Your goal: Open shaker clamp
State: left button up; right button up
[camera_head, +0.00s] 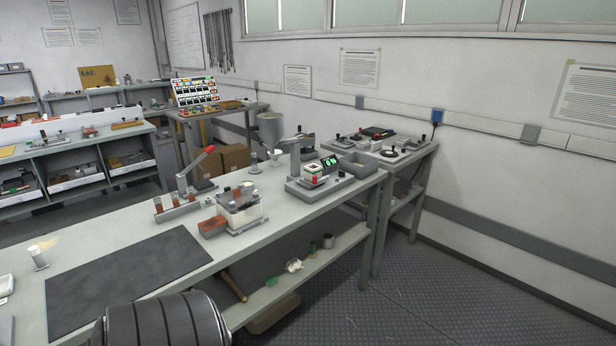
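On the long grey workbench (300,208) stands a clear-walled box unit (242,211) with dark parts on its top and a reddish-brown block (212,226) at its left. Behind it is a stand with a raised, slanted red lever (199,160). Either of these may be the shaker clamp; I cannot tell which, nor whether a clamp is open or closed. Neither of my grippers shows in this view.
A rack of brown-filled tubes (175,207) stands left of the box unit. A dark mat (128,274) lies clear at the front left.

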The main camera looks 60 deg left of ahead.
aim_at(316, 182)
jog(key=u, duration=0.4)
jog(key=i, duration=0.6)
jog(key=u, duration=0.45)
